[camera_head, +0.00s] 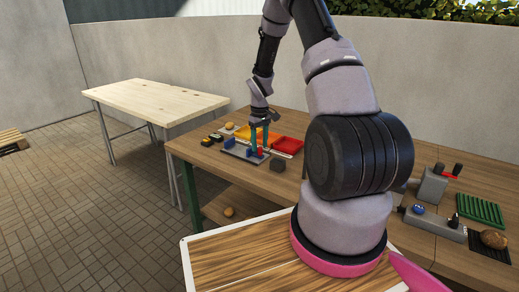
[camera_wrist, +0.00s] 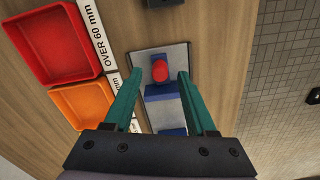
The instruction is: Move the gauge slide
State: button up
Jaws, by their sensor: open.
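The gauge (camera_head: 238,154) is a grey plate with blue blocks on the wooden workbench; its plate also shows in the wrist view (camera_wrist: 178,55). A red knob (camera_wrist: 160,71) stands on a blue block at the plate's far part in the wrist view. This seems to be the slide. A second blue block (camera_wrist: 161,94) lies nearer my gripper. My gripper (camera_wrist: 160,75) is open, its two teal fingers on either side of the red knob, with gaps showing. In the head view my gripper (camera_head: 259,138) is over the gauge. Finger height above the plate is unclear.
A red tray (camera_wrist: 65,45) and an orange-yellow tray (camera_wrist: 85,103) lie left of the gauge in the wrist view, beside an "OVER 60 mm" label (camera_wrist: 101,40). A dark block (camera_head: 277,164) stands near the gauge. A pale table (camera_head: 150,100) stands at left.

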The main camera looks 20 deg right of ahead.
jog(key=shift+f, duration=1.3)
grip_shut()
dwell(0.5)
